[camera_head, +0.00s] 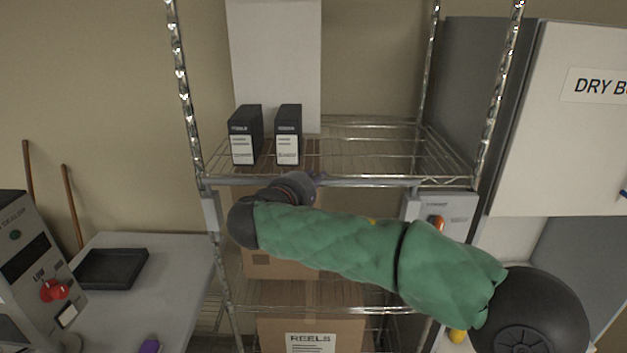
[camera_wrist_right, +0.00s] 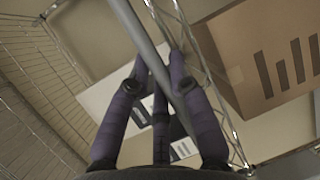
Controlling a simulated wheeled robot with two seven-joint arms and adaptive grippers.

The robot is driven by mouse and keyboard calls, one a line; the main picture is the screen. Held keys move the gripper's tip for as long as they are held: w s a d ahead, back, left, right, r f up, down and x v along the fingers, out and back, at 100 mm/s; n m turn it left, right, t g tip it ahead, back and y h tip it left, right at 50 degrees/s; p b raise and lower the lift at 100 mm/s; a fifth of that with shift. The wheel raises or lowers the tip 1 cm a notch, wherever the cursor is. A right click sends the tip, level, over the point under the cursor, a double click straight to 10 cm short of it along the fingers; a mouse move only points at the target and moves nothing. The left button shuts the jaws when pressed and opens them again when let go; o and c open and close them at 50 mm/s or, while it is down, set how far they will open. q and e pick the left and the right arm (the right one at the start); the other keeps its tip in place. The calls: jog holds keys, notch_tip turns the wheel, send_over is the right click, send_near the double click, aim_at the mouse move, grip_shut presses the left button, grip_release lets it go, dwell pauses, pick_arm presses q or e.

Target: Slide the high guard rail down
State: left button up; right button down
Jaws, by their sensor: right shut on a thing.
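The guard rail (camera_head: 370,182) is a grey bar across the front of the wire rack, level with the front edge of the upper shelf. Grey end pieces (camera_head: 210,213) hang down from it near the posts. My right gripper (camera_head: 316,182) is at the rail, left of its middle, partly hidden by my wrist. In the right wrist view the purple fingers (camera_wrist_right: 158,62) are shut around the grey rail (camera_wrist_right: 146,42), which runs diagonally between them. My left gripper is not in view.
Two black boxes (camera_head: 288,135) with white labels stand on the upper shelf (camera_head: 390,150). Cardboard boxes (camera_head: 312,335) sit lower in the rack, behind my arm. A grey table (camera_head: 180,265) with a black tray (camera_head: 110,268) is at left. A dry box cabinet (camera_head: 575,130) stands at right.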

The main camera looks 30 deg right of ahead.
notch_tip(320, 180, down, 3)
jog(key=b, duration=0.2)
jog(key=shift+a+f+b, duration=0.1)
jog(key=shift+f+b, duration=0.1)
jog(key=shift+b, duration=0.1)
jog(key=c, duration=1.1)
grip_release()
jog(key=shift+f, duration=0.1)
jog(key=shift+w+a, duration=0.1)
jog(key=shift+d, duration=0.2)
